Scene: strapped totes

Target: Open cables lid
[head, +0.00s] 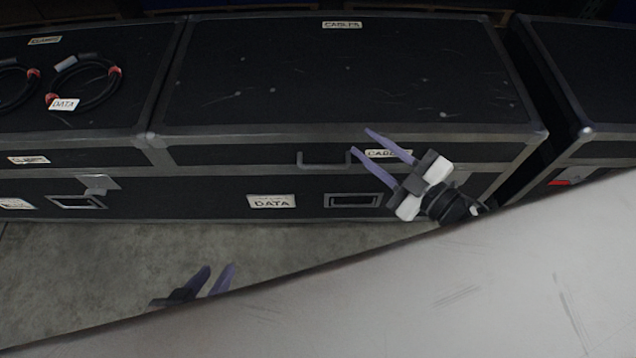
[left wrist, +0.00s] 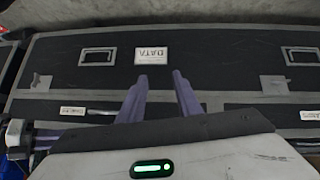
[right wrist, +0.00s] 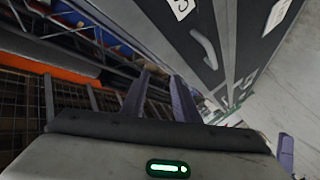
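The cables case has a black lid (head: 340,75) with grey metal edges and a CABLES label (head: 342,25); the lid lies closed. A handle (head: 323,160) sits on the lid's front face beside a second CABLES label, partly covered by my right gripper. My right gripper (head: 361,141) is open and empty, its fingertips in front of the lid's front edge, right of the handle. The right wrist view shows a handle (right wrist: 204,48) beyond its fingers. My left gripper (head: 218,268) is open and empty, low over the floor; its wrist view shows a DATA label (left wrist: 151,56).
A neighbouring case (head: 90,130) on the left carries coiled cables (head: 85,80) with a DATA tag. Another case (head: 590,75) stands right across a narrow gap. A large pale surface (head: 480,290) blocks the lower right. Bare floor (head: 120,260) shows in front.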

